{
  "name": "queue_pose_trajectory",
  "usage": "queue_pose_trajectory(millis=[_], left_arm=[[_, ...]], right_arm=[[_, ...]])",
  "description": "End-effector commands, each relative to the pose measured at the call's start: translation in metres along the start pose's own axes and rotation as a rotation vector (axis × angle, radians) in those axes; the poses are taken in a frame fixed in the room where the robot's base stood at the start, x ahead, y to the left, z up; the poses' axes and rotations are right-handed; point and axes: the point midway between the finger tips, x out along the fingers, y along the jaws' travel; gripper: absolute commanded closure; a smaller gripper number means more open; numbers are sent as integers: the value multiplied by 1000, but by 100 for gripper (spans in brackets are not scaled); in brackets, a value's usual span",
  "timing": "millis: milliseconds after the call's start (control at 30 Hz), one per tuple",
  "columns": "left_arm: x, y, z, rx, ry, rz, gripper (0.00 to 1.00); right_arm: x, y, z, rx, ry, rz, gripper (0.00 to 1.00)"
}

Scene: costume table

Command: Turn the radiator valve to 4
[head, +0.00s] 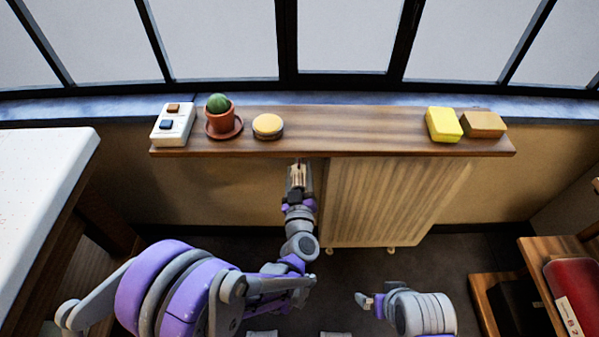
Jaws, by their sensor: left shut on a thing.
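The cream ribbed radiator (390,205) stands below the wooden shelf. My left gripper (299,172) reaches up to the shelf's front edge, just left of the radiator's upper left corner. It is shut on the radiator valve, which is mostly hidden by the fingers and the shelf. The valve's numbers cannot be read here. My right gripper (366,300) is low in the picture, well away from the radiator top; its fingers are too small to tell open or shut.
The wooden shelf (350,143) overhangs the radiator. It bears a white switch box (173,125), a potted cactus (220,115), a round yellow-topped tin (268,126), a yellow sponge (444,125) and a tan block (482,124). A white-topped table (40,190) stands left, a wooden unit (545,250) right.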

Motion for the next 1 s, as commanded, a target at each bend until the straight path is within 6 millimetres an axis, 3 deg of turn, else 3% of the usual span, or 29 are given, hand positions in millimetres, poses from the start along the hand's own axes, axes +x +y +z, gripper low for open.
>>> queue_pose_trajectory(millis=[567,600,767,1000], left_arm=[[0,0,0,36,-1,0,100],[0,0,0,36,-1,0,44],[0,0,0,36,-1,0,16],[0,0,0,36,0,0,16]], right_arm=[[0,0,0,0,0,0,0],[0,0,0,0,0,0,0],[0,0,0,0,0,0,0],[0,0,0,0,0,0,0]])
